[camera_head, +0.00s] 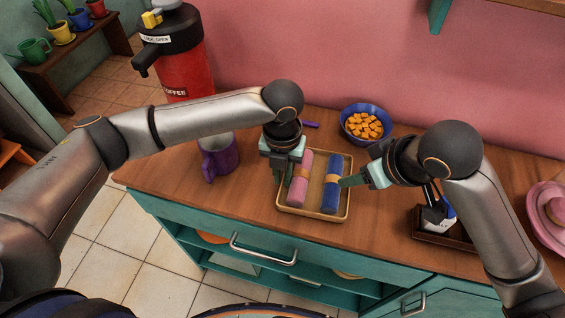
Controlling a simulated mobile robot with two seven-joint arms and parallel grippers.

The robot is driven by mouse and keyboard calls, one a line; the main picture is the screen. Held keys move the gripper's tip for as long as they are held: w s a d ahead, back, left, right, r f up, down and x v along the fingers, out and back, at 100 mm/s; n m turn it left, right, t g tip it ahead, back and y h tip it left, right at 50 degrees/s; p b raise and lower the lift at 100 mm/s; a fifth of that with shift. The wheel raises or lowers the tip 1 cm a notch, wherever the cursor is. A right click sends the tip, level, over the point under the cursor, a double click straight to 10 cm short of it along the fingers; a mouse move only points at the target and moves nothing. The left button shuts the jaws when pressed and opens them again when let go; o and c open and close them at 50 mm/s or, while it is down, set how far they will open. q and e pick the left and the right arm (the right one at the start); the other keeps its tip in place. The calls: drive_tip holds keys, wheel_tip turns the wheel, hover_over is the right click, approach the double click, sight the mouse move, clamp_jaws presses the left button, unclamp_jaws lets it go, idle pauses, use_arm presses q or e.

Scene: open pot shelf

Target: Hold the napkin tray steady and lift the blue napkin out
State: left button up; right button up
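The napkin tray (313,215) is a shallow tan tray on the wooden counter. The pink napkin (301,176) lies rolled in its left half, with a band around it. The blue napkin (331,196) lies rolled beside it on the right, also banded. My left gripper (282,177) points down at the tray's left rim, left of the pink napkin. Its fingers look apart, with the rim between or just below them; contact is unclear. My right gripper (347,182) points left over the tray's right rim, its tip close beside the blue napkin. Its finger gap is hidden.
A purple mug (218,158) stands left of the tray. A blue bowl (347,123) of orange cubes stands behind it. A red coffee dispenser (187,72) is at the back left. A dark holder (428,229) and pink plate (535,197) are right.

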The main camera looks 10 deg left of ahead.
sight(334, 180)
idle(0.3)
idle(0.4)
drive_tip(key=shift+o, duration=0.3)
idle(1.0)
drive_tip(key=a+r+m+g+h, duration=0.1)
drive_tip(key=a+r+m+h, duration=0.25)
drive_tip(key=m, duration=0.45)
drive_tip(key=x, duration=1.2)
drive_tip(key=shift+w+f, duration=0.15)
drive_tip(key=shift+f, duration=0.2)
clamp_jaws()
